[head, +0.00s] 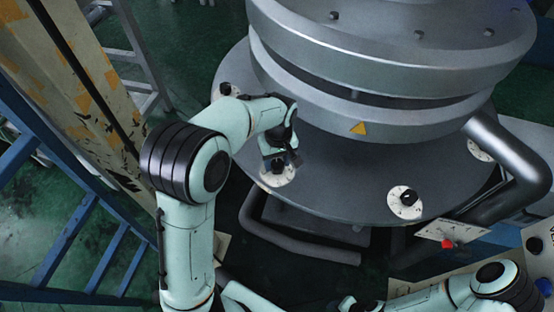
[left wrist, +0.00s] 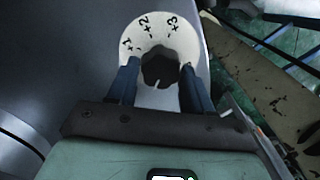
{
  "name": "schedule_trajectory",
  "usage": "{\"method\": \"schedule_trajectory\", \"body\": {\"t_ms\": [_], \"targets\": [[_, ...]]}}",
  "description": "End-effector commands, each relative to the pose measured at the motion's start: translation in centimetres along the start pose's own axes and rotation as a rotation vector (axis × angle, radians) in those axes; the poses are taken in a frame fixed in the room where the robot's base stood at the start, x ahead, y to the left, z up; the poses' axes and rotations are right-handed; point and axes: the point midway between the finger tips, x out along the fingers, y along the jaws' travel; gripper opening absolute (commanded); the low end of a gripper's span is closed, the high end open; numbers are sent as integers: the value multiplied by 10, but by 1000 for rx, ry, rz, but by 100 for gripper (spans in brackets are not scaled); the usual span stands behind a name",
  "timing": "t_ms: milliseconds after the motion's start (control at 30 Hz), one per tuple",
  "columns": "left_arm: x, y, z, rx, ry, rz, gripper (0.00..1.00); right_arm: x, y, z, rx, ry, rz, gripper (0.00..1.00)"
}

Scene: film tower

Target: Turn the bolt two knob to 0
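A black knob sits on a round white dial (head: 277,175) on the grey round plate (head: 345,185). My left gripper (head: 281,158) is at this knob, coming down from above. In the left wrist view the knob (left wrist: 160,68) is between the two blue fingers (left wrist: 160,82), which appear to touch its sides. The dial (left wrist: 157,32) shows +1, +2 and +3 above the knob; a 0 is not visible. A pale mark shows at the knob's lower edge. I cannot read which bolt number this is. My right gripper is not in view.
Similar knobs stand on dials at the plate's right front (head: 404,201) and left back (head: 224,91). A large grey stepped drum (head: 390,70) rises behind. A thick pipe (head: 510,165) and a red button (head: 447,244) are at right. A blue ladder (head: 70,230) stands left.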

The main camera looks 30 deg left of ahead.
Motion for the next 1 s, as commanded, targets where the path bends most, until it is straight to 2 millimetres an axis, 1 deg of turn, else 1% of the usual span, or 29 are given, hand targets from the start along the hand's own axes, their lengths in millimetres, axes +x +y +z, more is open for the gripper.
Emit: {"method": "schedule_trajectory", "body": {"t_ms": [33, 67, 100, 367, 533, 667, 1000], "targets": [[0, 0, 0, 0, 0, 0, 32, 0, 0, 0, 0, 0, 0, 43], [0, 0, 0, 0, 0, 0, 23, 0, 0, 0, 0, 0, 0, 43], [0, 0, 0, 0, 0, 0, 15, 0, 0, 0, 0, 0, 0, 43], [0, 0, 0, 19, 0, 0, 15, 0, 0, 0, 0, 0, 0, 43], [0, 0, 0, 82, 1, 0, 15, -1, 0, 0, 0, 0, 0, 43], [0, 0, 0, 168, 4, -1, 15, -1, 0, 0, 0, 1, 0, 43], [0, 1, 1, 455, 12, 0, 15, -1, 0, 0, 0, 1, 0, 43]]}}
